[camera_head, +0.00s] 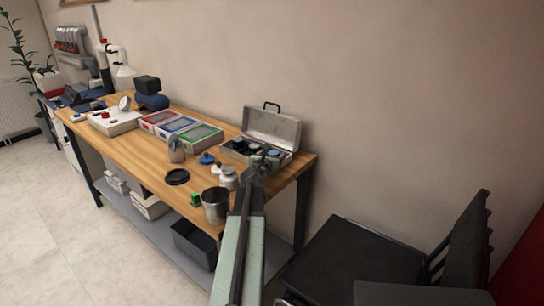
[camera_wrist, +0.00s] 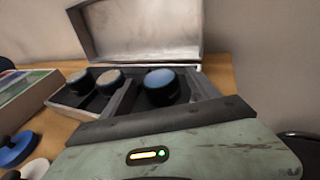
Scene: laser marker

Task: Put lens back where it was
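An open metal case (camera_head: 291,157) stands at the right end of the wooden workbench, its lid raised against the wall side. In the wrist view the case (camera_wrist: 60,101) holds a lens with a blue glass face (camera_wrist: 160,79) in its right part. The blue-faced lens also shows in the head view (camera_head: 273,153). My gripper (camera_head: 258,163) is over the case's front edge, close to that lens.
Left of the case are green, blue and red trays (camera_head: 200,137). A black chair (camera_head: 350,262) is at the right.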

